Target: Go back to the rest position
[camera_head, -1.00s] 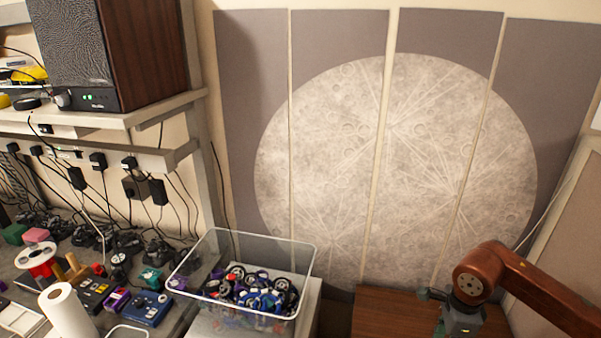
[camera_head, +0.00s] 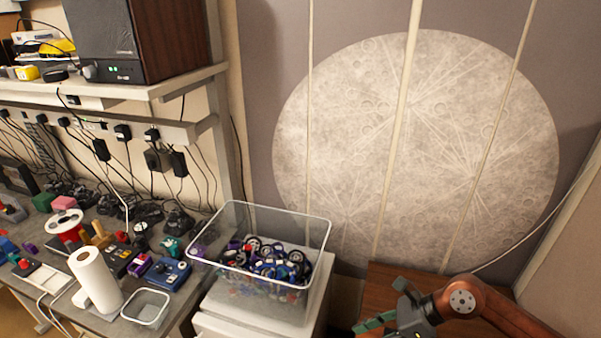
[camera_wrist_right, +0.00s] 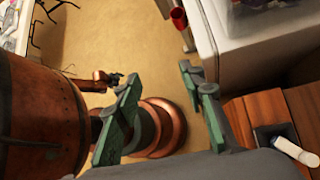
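My right gripper (camera_head: 388,315) is at the lower right of the head view, at the end of my brown arm, in front of a wooden surface. In the right wrist view, its two green-padded fingers (camera_wrist_right: 168,118) are spread apart with nothing between them. Below them the wrist view shows the floor and round copper-coloured parts that look like my own base. My left gripper is in neither view.
A clear bin (camera_head: 262,250) of small wheeled toys stands on a white cabinet (camera_head: 255,325). A cluttered workbench (camera_head: 130,300) with a paper roll (camera_head: 95,280) is at left. A wooden top (camera_head: 385,280) lies near my right arm. The wrist view shows open floor (camera_wrist_right: 115,35).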

